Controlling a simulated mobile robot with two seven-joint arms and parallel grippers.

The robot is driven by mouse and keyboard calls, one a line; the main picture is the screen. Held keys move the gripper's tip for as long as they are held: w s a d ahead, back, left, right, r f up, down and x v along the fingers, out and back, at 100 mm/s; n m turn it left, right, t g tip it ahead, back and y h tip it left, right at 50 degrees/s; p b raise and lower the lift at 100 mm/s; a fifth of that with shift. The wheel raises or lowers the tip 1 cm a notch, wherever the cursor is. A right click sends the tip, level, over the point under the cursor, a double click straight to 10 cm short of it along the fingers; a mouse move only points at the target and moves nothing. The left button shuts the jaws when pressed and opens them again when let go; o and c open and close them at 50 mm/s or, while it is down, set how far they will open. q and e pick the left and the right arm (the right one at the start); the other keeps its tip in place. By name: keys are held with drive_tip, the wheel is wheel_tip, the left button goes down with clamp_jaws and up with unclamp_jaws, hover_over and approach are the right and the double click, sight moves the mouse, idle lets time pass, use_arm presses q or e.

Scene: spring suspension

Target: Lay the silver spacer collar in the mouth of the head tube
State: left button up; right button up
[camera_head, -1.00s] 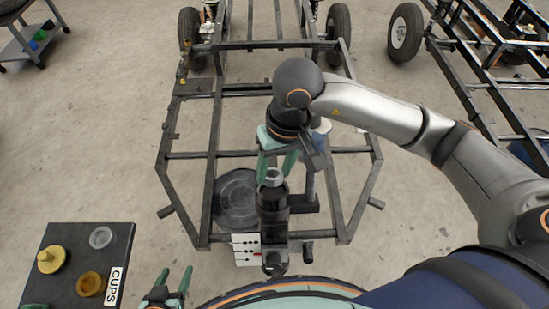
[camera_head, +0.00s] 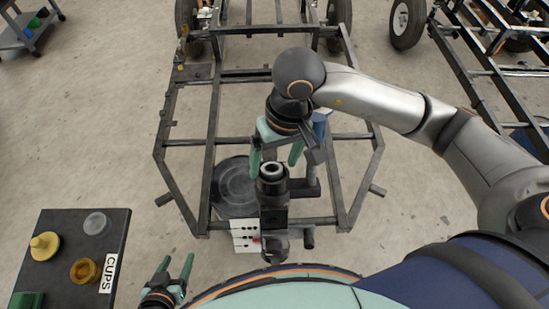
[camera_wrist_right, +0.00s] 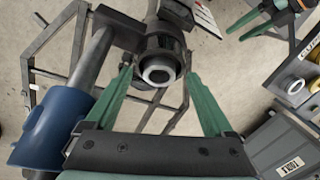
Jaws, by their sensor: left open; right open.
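The silver spacer collar (camera_head: 272,168) shows as a pale ring at the top of the black head tube (camera_head: 273,189). In the right wrist view the collar (camera_wrist_right: 158,74) sits within the dark rim of the head tube (camera_wrist_right: 160,45), looking roughly centred; how deep it sits I cannot tell. My right gripper (camera_head: 274,166) is open above the tube, and in the wrist view its green fingers (camera_wrist_right: 158,77) stand apart on either side of the collar, with gaps. My left gripper (camera_head: 178,260) is open and empty, low in the head view, left of the tube.
A black frame (camera_head: 212,150) surrounds the tube. A blue cylinder (camera_wrist_right: 50,130) is close to my right gripper.

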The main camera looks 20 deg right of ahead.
sight(283, 174)
drive_tip(key=shift+r, duration=0.1)
wheel_tip(283, 174, up, 12)
drive_tip(key=d, duration=0.2)
idle(0.4)
drive_tip(key=shift+s+r, duration=0.1)
